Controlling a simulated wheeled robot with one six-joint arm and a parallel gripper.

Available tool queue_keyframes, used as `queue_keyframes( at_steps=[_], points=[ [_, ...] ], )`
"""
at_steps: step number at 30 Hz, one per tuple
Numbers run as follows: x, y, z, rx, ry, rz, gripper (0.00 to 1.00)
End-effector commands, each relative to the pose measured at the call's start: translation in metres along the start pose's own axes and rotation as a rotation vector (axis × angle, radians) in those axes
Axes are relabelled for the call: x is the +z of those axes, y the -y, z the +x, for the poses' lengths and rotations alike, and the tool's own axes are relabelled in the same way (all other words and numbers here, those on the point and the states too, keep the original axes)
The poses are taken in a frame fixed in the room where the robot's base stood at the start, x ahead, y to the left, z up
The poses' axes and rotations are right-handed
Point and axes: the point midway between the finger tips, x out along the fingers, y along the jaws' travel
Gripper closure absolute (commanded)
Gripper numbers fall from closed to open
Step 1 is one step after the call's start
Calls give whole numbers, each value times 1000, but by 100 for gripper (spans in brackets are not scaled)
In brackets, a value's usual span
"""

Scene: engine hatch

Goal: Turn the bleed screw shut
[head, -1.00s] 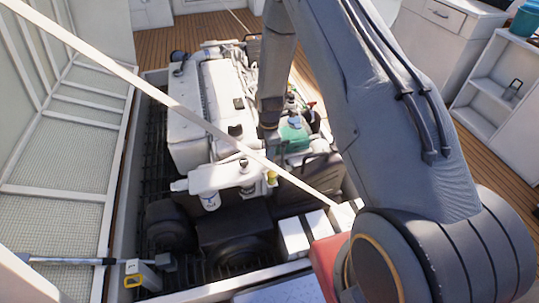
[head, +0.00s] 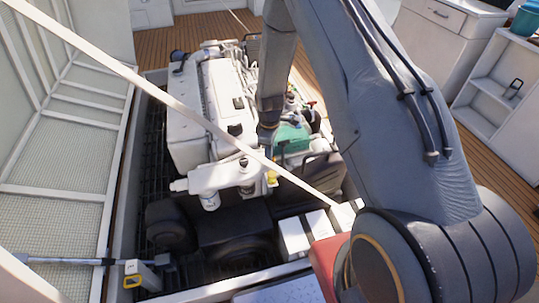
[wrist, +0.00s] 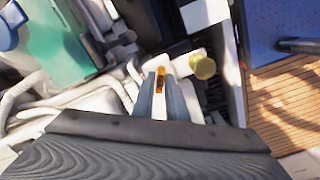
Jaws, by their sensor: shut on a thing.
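The bleed screw (wrist: 161,73) shows as a small orange-brass piece between the fingertips of my gripper (wrist: 161,92) in the wrist view. The two grey fingers are shut on it, one on each side, and hide part of it. In the head view my gripper (head: 265,146) reaches down to the near end of the white engine (head: 215,105). The screw cannot be made out there. Its turn angle cannot be read.
A yellow knob (wrist: 203,67) sits just right of the fingers. A green box (head: 292,138) stands beside the engine, and white pipes (wrist: 115,88) run left of the fingers. A pale diagonal bar (head: 165,100) crosses the head view. Wooden deck (wrist: 280,105) lies at right.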

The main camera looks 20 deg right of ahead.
Motion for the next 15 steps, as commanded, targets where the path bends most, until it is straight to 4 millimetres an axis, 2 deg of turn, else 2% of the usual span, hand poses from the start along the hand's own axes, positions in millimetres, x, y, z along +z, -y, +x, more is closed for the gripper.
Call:
queue_keyframes(
  at_steps=[15],
  points=[
    [0, 0, 0, 1, -1, 490, 100]
  ],
)
